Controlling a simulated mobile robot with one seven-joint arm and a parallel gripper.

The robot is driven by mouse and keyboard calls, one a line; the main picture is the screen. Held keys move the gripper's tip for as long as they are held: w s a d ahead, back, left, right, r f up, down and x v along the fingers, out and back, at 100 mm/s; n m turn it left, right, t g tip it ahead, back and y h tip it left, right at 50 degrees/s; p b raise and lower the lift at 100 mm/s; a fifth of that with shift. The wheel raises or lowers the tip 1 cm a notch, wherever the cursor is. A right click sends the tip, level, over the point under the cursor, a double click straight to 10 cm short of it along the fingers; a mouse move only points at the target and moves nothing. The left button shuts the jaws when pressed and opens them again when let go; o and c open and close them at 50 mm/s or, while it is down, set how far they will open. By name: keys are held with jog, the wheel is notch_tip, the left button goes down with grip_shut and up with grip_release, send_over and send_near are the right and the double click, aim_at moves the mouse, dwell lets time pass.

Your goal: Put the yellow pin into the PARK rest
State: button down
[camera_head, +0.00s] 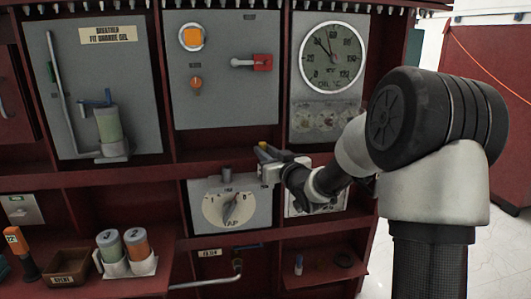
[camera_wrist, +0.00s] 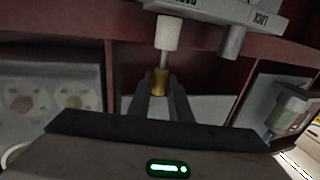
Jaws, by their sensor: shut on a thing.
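The yellow pin (camera_wrist: 160,82) is between the fingers of my gripper (camera_wrist: 161,105) in the wrist view. My gripper is shut on it. A thin metal shaft runs from its yellow part to a pale cylinder (camera_wrist: 167,32) beside the tap panel's edge, apparently the PARK rest. I cannot tell how far the shaft is inside it. A grey cylinder (camera_wrist: 230,42) stands beside the LOCK label. In the head view my gripper (camera_head: 264,162) is at the upper right of the tap panel (camera_head: 205,211), with a bit of yellow showing. My gripper hides the PARK side there.
A grey post (camera_head: 227,175) stands on top of the tap panel, left of my gripper. A red shelf edge (camera_head: 230,165) runs behind it. A gauge (camera_head: 331,57) is above right. Jars (camera_head: 137,244) and a brown bin (camera_head: 70,266) stand lower left.

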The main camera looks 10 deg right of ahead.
jog(key=shift+f+b, duration=0.55)
jog(key=shift+f, duration=0.15)
jog(key=c, duration=1.5)
grip_release()
jog(key=shift+c, duration=0.2)
jog(key=shift+s, duration=0.1)
jog(key=p+v, duration=0.2)
jog(key=v, duration=1.5)
jog(key=shift+s+d, duration=0.1)
jog(key=shift+s, duration=0.05)
